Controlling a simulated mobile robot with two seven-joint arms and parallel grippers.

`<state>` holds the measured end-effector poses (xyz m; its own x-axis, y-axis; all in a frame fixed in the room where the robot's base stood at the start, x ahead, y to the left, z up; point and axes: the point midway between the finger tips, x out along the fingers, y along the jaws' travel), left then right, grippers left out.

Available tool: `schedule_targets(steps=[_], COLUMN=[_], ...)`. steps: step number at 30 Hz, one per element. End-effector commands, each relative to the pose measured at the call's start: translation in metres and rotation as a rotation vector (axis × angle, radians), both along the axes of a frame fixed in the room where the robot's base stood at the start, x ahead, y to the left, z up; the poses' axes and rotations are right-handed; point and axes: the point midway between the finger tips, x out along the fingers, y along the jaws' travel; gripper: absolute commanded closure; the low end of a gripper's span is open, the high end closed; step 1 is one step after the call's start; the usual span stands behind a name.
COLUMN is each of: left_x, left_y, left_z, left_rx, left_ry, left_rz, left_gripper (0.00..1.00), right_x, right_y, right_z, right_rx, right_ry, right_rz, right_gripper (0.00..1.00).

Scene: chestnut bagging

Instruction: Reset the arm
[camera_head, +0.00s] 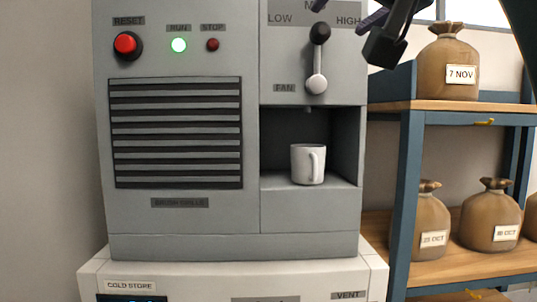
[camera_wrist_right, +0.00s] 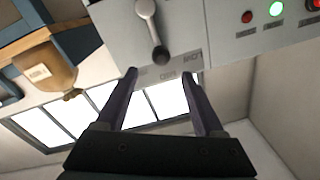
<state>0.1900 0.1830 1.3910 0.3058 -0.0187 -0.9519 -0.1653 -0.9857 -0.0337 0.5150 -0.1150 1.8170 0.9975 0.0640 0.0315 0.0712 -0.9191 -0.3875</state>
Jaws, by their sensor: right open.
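My right gripper (camera_head: 342,14) is at the top of the head view, in front of the upper right of a grey machine (camera_head: 180,218). Its dark purple fingers are spread apart with nothing seen between them; the right wrist view also shows the open fingers (camera_wrist_right: 162,76). A fan lever (camera_head: 317,60) with a dark knob at its top stands upright near the gripper, and it also shows in the right wrist view (camera_wrist_right: 150,30). A red reset button (camera_head: 126,45) is at the machine's upper left, far from the gripper. My left gripper is not in view.
A white mug (camera_head: 307,164) stands in the machine's recess. A green run light (camera_head: 179,45) is lit. At the right, a blue-framed shelf (camera_head: 404,190) holds several tied brown sacks, one labelled 7 NOV (camera_head: 448,70) on top. Bare wall lies left of the machine.

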Motion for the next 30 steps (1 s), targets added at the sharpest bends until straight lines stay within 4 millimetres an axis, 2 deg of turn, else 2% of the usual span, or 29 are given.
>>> schedule_targets(steps=[2,4,5,8,9,11,12,14,15,17,18,21,24,27,30], left_x=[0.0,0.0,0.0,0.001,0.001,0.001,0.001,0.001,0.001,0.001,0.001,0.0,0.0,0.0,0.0], left_y=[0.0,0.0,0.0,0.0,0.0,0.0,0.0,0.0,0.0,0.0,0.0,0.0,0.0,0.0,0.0], left_z=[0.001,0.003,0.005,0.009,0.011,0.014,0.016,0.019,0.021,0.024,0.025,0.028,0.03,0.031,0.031], left_rx=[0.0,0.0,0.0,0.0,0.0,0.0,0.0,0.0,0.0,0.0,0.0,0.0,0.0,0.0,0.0], left_ry=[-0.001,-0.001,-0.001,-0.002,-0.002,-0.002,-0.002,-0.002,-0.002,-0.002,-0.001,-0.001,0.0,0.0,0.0], left_rz=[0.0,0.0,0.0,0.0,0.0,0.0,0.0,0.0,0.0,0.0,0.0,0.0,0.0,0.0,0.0], left_gripper=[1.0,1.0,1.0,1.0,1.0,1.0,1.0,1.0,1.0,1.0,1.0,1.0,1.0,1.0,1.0], right_x=[0.0,-0.002,-0.004,-0.021,-0.034,-0.057,-0.075,-0.107,-0.131,-0.169,-0.194,-0.251,-0.293,-0.317,-0.324], right_y=[-0.003,-0.007,-0.01,-0.022,-0.027,-0.034,-0.039,-0.045,-0.049,-0.054,-0.057,-0.063,-0.066,-0.068,-0.069], right_z=[-0.015,-0.043,-0.06,-0.131,-0.162,-0.207,-0.235,-0.274,-0.298,-0.328,-0.345,-0.373,-0.387,-0.394,-0.395], right_rx=[-0.01,-0.032,-0.046,-0.111,-0.141,-0.19,-0.223,-0.274,-0.308,-0.359,-0.389,-0.451,-0.494,-0.516,-0.524], right_ry=[0.033,0.095,0.131,0.291,0.365,0.479,0.552,0.665,0.739,0.849,0.917,1.059,1.157,1.212,1.229], right_rz=[-0.003,-0.006,-0.008,-0.007,-0.001,0.011,0.025,0.05,0.072,0.109,0.136,0.205,0.262,0.298,0.31], right_gripper=[0.3,0.3,0.3,0.3,0.3,0.3,0.3,0.3,0.3,0.3,0.3,0.3,0.3,0.3,0.3])
